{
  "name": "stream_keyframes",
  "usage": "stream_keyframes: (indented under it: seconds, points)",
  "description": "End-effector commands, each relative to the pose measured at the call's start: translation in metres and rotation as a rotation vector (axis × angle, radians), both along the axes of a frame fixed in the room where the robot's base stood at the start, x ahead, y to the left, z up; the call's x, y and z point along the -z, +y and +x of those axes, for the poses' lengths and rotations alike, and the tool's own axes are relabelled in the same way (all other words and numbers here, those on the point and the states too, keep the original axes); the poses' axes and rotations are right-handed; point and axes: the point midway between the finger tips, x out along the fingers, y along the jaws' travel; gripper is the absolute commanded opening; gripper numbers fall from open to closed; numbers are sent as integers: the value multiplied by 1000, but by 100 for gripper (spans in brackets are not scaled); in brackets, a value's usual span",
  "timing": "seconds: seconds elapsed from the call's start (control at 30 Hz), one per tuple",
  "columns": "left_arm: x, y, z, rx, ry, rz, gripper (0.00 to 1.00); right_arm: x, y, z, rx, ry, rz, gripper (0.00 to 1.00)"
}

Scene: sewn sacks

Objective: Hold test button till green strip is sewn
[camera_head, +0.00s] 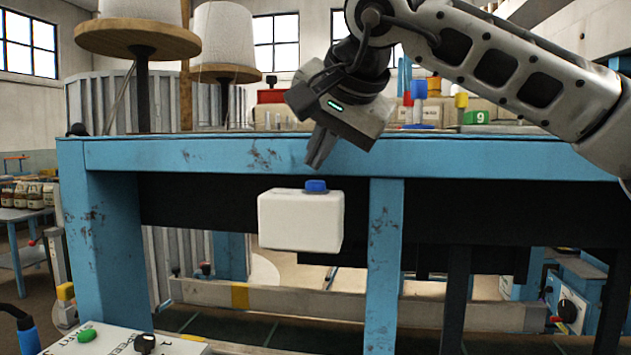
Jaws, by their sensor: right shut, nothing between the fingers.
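A white box (300,222) with a blue button (316,186) on its top is mounted at the front of the blue machine frame. I take this to be the test button. My right gripper (319,152) comes in from the upper right, is shut and empty, and points down just above the blue button. A small gap shows between its fingertips and the button. My left gripper is not in view. I cannot make out a green sewn strip in this view.
The blue beam (220,155) runs across behind the white box. Large white thread cones (150,28) stand at the upper left. A control panel (110,342) with a green button (87,335) and a black knob is at the lower left. A green block marked 9 (476,117) sits behind the beam.

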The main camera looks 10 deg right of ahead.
Motion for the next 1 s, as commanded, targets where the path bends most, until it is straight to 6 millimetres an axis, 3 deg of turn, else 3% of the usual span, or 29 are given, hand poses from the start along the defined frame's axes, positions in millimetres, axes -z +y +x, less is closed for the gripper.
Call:
stream_keyframes:
  seconds: [1.0]
  points:
    - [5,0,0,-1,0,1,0,8,0,0,0,0,0,0]
